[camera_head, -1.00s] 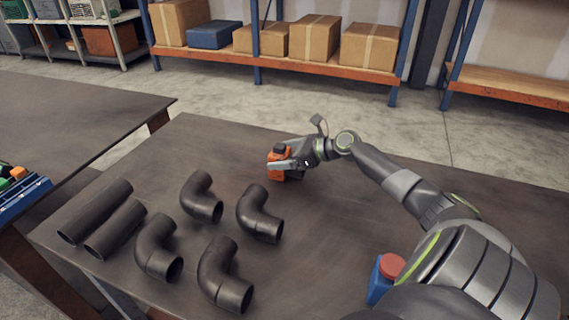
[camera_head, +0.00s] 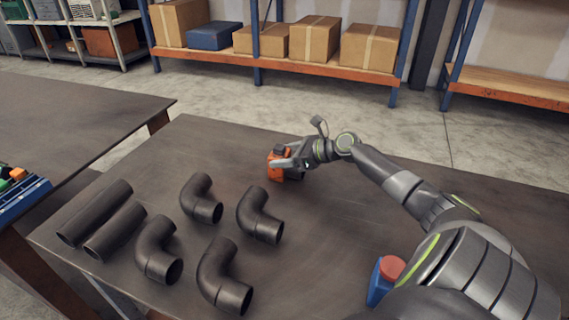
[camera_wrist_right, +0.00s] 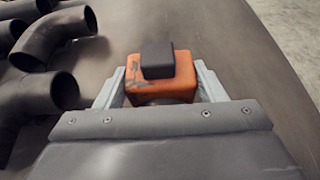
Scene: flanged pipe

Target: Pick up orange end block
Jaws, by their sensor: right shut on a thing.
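The orange end block (camera_head: 276,168) is near the far edge of the table, with a dark grey square piece on it. My right gripper (camera_head: 284,163) is shut on it. In the right wrist view the orange end block (camera_wrist_right: 184,82) sits between the two pale fingers of my right gripper (camera_wrist_right: 160,88), with the dark piece facing up. A dark round part shows just under the block, partly hidden by the gripper. I cannot tell whether the block touches the table. My left gripper is not in view.
Several dark pipe elbows (camera_head: 260,214) and two straight pipes (camera_head: 95,213) lie on the left of the dark table (camera_head: 320,240). A blue block with a red top (camera_head: 384,280) stands by my right arm. A second table (camera_head: 70,115) is at the left. The table's middle is clear.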

